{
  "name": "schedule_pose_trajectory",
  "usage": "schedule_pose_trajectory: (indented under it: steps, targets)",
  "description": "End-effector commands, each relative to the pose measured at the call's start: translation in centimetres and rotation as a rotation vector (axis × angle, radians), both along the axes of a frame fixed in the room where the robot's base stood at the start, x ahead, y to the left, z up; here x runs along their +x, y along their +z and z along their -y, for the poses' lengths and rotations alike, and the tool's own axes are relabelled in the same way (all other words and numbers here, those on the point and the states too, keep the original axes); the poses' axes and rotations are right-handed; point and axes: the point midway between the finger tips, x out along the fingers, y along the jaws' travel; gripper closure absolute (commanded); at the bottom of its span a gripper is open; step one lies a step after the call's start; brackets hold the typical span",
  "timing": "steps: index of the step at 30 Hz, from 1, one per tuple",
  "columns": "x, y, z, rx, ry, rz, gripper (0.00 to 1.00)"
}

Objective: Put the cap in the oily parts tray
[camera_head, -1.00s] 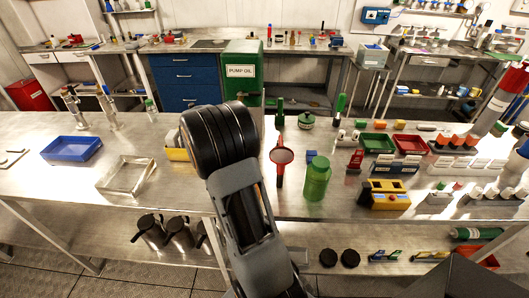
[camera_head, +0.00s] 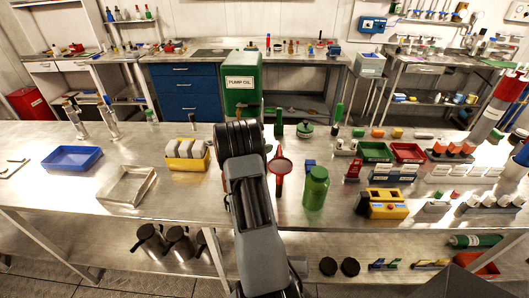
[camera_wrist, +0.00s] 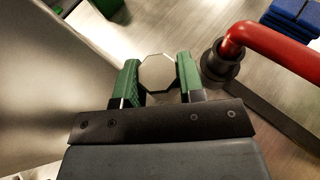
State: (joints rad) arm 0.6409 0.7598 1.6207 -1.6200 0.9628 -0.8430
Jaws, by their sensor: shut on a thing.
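The cap (camera_wrist: 158,74) is a pale, eight-sided piece between the green fingertips in the wrist view. My gripper (camera_wrist: 159,84) is shut on it, one finger on each side. In the head view my own arm hides the gripper and the cap. Several trays stand on the bench: a blue tray (camera_head: 72,158) at left, a bare metal tray (camera_head: 128,186), and small green (camera_head: 376,151) and red (camera_head: 408,152) trays at right. I cannot read which is the oily parts tray.
A red handle (camera_wrist: 270,45) on a dark base stands close right of the gripper. A green bottle (camera_head: 316,188) and a yellow holder with grey pieces (camera_head: 187,163) flank my arm. Bare bench lies between the metal tray and yellow holder.

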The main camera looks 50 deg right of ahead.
Motion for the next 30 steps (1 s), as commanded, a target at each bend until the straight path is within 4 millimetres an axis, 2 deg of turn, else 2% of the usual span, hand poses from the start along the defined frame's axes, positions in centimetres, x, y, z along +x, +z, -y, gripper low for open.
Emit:
schedule_pose_trajectory:
  steps: [6,21,22,30]
  targets:
    - [0.0,-2.5,0.0,0.0,0.001,-0.002,0.88]
    - [0.0,-3.5,0.0,-0.001,0.0,-0.001,0.88]
    - [0.0,-3.4,0.0,0.0,0.0,-0.001,0.62]
    - [0.0,-3.3,0.0,0.0,0.0,-0.001,0.39]
